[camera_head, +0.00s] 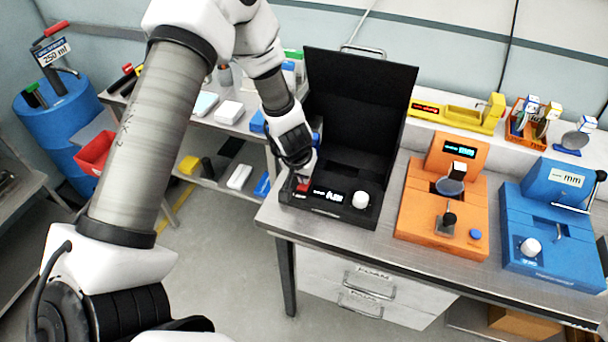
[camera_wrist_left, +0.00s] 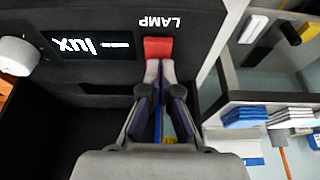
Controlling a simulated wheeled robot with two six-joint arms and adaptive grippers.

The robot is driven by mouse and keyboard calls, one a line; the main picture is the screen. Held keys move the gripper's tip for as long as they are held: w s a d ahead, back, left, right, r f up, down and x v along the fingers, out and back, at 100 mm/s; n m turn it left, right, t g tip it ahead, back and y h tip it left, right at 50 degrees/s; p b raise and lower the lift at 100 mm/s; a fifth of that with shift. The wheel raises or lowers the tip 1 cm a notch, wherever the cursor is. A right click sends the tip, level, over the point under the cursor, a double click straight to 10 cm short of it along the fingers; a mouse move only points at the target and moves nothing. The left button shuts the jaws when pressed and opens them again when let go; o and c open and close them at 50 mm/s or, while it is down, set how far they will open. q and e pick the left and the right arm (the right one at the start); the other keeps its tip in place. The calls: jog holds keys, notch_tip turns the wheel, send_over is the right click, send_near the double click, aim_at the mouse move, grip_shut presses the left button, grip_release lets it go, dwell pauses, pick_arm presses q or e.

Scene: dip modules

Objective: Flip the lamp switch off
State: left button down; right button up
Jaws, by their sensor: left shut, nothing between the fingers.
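The red lamp switch (camera_wrist_left: 158,47) sits on the black panel beside the word LAMP in the left wrist view. In the head view the switch (camera_head: 303,188) is at the front left of the black case (camera_head: 360,85). My left gripper (camera_wrist_left: 159,68) is shut and empty, its fingertips right at the switch's edge, touching or nearly so. The left gripper (camera_head: 304,170) comes down over the switch in the head view. The switch's tilt is hard to tell. A lit lux display (camera_wrist_left: 85,46) is beside the switch. My right gripper is not in view.
A white knob (camera_head: 361,200) stands on the panel right of the display. An orange device (camera_head: 415,215) and a blue device (camera_head: 540,265) stand farther right on the bench. The case's black lid stands open behind. Shelves with small boxes lie left of the bench.

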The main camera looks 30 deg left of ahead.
aim_at(302, 187)
pick_arm(q)
jog(key=shift+s+d+f+b, duration=0.15)
jog(key=shift+s+b, duration=0.15)
jog(key=shift+s, duration=0.4)
notch_tip(302, 187, up, 5)
jog(key=p, duration=0.5)
jog(key=shift+s+d, duration=0.1)
jog(key=p+v, duration=0.3)
jog(key=v, duration=0.6)
jog(key=shift+s, duration=0.3)
